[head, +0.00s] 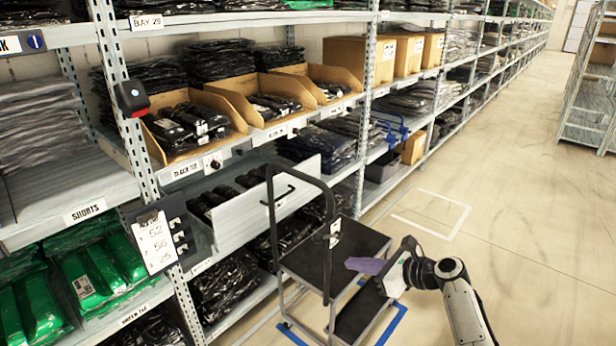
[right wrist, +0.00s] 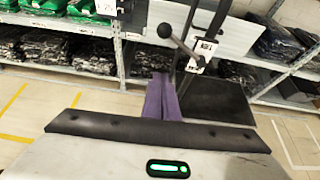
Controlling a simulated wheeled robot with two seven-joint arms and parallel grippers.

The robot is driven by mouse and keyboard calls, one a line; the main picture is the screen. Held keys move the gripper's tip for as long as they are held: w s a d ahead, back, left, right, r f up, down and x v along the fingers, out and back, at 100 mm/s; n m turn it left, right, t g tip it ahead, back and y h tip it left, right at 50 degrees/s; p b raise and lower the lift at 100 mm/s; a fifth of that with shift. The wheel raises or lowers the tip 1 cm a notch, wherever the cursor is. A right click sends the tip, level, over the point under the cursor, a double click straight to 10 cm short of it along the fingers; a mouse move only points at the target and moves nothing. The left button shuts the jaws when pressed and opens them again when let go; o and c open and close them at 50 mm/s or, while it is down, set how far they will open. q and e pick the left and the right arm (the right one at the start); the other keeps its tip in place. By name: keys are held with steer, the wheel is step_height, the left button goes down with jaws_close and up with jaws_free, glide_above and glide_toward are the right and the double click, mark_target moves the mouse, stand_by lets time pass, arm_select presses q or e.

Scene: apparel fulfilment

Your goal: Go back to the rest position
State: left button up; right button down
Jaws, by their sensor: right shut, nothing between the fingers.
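My right gripper (head: 362,266) reaches in from the lower right in the head view. Its purple fingers are together, with nothing seen between them. They appear over the dark platforms of a step cart, but I cannot tell how far above. In the right wrist view the purple fingers (right wrist: 162,100) point away toward the shelving, shut and empty. My left gripper does not show in either view.
The step cart (head: 360,243) with its upright handle stands close by my right gripper. Behind it, a pale drawer (head: 265,212) sticks out of the shelving, holding black packages. Open floor (head: 540,250) lies to the right.

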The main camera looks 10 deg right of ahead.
steer(key=s+d+f+n+g+h, duration=0.1)
steer(key=s+d+f+n+h, duration=0.15)
steer(key=s+f+n, duration=0.5)
steer(key=s+d+f+n+g+h, duration=0.1)
steer(key=s+d+f+n+h, duration=0.15)
steer(key=s+f+n, duration=0.5)
steer(key=s+a+n, duration=0.2)
steer(key=s+n, duration=0.2)
steer(key=s, duration=0.3)
steer(key=s+a+n, duration=0.3)
steer(key=s+n, duration=0.2)
steer(key=s, duration=0.3)
steer(key=s+a+n+t+h, duration=0.1)
steer(key=s+a+n, duration=0.2)
steer(key=s+n, duration=0.2)
steer(key=s, duration=0.3)
steer(key=shift+s+a, duration=0.15)
steer(key=shift+a, duration=0.1)
